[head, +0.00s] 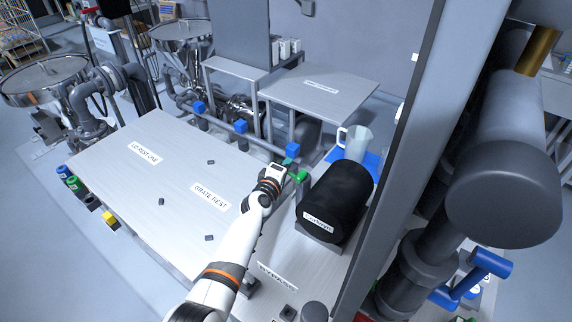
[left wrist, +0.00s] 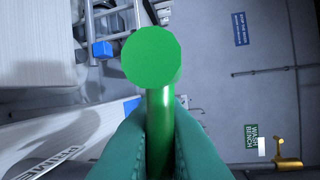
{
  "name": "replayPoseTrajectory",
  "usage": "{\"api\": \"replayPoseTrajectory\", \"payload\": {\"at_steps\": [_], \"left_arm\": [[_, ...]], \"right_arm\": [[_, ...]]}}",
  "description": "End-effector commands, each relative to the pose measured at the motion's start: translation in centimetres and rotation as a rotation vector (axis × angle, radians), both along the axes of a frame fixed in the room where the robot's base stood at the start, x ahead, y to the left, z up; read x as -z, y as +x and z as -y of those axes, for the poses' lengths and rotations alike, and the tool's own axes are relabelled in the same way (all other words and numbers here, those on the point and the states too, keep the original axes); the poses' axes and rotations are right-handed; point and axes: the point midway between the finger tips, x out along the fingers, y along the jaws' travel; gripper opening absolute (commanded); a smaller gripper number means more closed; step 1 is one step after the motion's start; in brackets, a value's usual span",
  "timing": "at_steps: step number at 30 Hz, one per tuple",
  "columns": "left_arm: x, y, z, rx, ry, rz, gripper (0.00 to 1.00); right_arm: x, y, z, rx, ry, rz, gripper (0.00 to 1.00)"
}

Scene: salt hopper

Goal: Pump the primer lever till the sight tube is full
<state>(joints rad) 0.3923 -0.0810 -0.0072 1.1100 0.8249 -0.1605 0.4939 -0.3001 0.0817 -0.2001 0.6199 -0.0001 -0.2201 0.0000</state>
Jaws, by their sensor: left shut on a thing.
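A green lever handle (left wrist: 151,57) with a round end and a straight bar fills the middle of the left wrist view. My left gripper (left wrist: 160,130) has its two teal fingers closed on the bar, one on each side, below the round end. In the head view my left gripper (head: 287,170) is at the right edge of the long bench, beside the black cylinder, and a bit of green handle (head: 301,176) shows at its fingers. A label beginning "PRIME" (left wrist: 55,155) shows in the left wrist view. I cannot make out the sight tube. My right gripper is not in view.
The black cylinder (head: 334,203) lies close right of my left gripper. A clear jug (head: 357,142) stands on a blue mat behind it. Blue valve handles (head: 240,126) line the bench's back edge. A grey post (head: 395,150) rises at right. The long bench (head: 170,180) is mostly clear.

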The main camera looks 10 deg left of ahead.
Motion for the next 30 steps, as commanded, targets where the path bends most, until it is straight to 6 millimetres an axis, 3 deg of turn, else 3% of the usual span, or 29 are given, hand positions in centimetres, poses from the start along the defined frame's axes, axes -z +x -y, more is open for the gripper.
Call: {"api": "replayPoseTrajectory", "payload": {"at_steps": [22,23,26,30], "left_arm": [[0.62,-0.03,0.1,0.002,-0.089,-0.038,0.0],[0.62,-0.03,0.1,0.002,-0.089,-0.038,0.15],[0.65,-0.04,0.07,0.002,-0.087,-0.038,0.32],[0.7,-0.05,0.02,0.001,-0.087,-0.039,0.32]], "right_arm": [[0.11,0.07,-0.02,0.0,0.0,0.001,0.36],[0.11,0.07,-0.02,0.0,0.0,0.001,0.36],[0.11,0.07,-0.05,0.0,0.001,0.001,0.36],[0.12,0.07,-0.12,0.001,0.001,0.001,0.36]]}}
